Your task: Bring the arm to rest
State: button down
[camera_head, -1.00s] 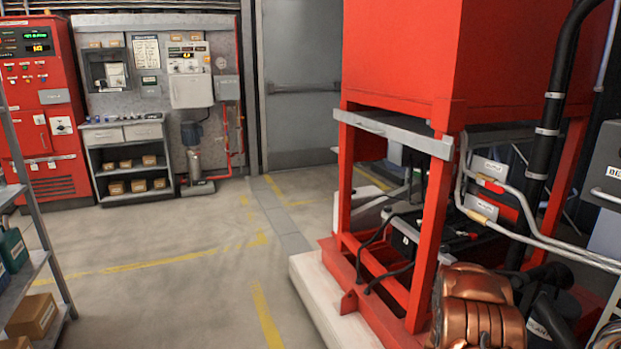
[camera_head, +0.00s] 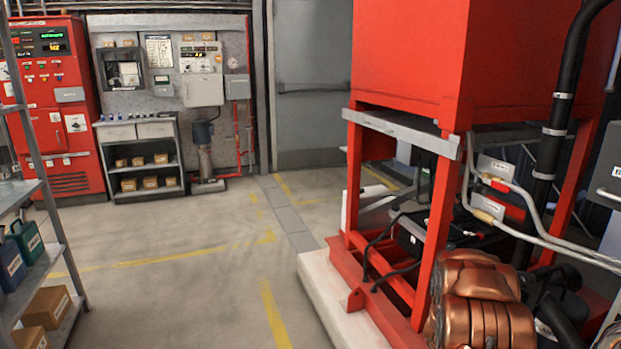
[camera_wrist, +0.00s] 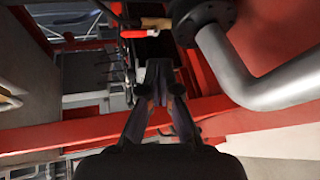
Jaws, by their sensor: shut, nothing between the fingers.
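My gripper (camera_wrist: 158,72) shows in the wrist view with its two dark fingers brought together at the tips, shut and empty. Behind the fingers is a red frame beam (camera_wrist: 60,135). A thick grey pipe (camera_wrist: 250,75) is close by at the upper right, and a red-handled part (camera_wrist: 140,32) lies beyond the fingertips. Whether the fingers touch any of these I cannot tell. My arm and gripper do not show in the head view.
A red tank on a red frame (camera_head: 430,240) stands on a pale plinth (camera_head: 330,305) at the right, with a copper-coloured engine part (camera_head: 480,305) in front. A shelf rack (camera_head: 45,250) is at the left. The floor (camera_head: 170,290) between them is clear. A red cabinet (camera_head: 60,120) stands at the back.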

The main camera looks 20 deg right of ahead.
jog(key=w+a+r+m+y, duration=0.1)
jog(key=w+a+r+y, duration=0.15)
jog(key=a, duration=0.55)
jog(key=w+a+r+m+y, duration=0.1)
jog(key=w+a+y, duration=0.15)
jog(key=a, duration=0.45)
jog(key=w+a+r+y, duration=0.1)
jog(key=a+y, duration=0.2)
jog(key=a, duration=0.5)
jog(key=s+a+r+m+g+y, duration=0.15)
jog(key=s+a, duration=0.35)
jog(key=a, duration=0.5)
jog(key=s+a+r+m+g+y, duration=0.1)
jog(key=s+a+r+y, duration=0.3)
jog(key=a, duration=0.5)
jog(key=s+a+r+m+g, duration=0.1)
jog(key=s+a+r+g, duration=0.15)
jog(key=s, duration=0.65)
jog(key=s+a+r+m+g, duration=0.15)
jog(key=s+a, duration=0.25)
jog(key=s, duration=0.5)
jog(key=s+a+r+g, duration=0.2)
jog(key=s+a+g, duration=0.15)
jog(key=s, duration=0.55)
notch_tip(320, 180, up, 24)
jog(key=s+t+p, duration=0.1)
jog(key=p, duration=2.1)
jog(key=shift+s+a+t, duration=0.15)
jog(key=shift+s+t, duration=0.05)
jog(key=shift+t, duration=0.1)
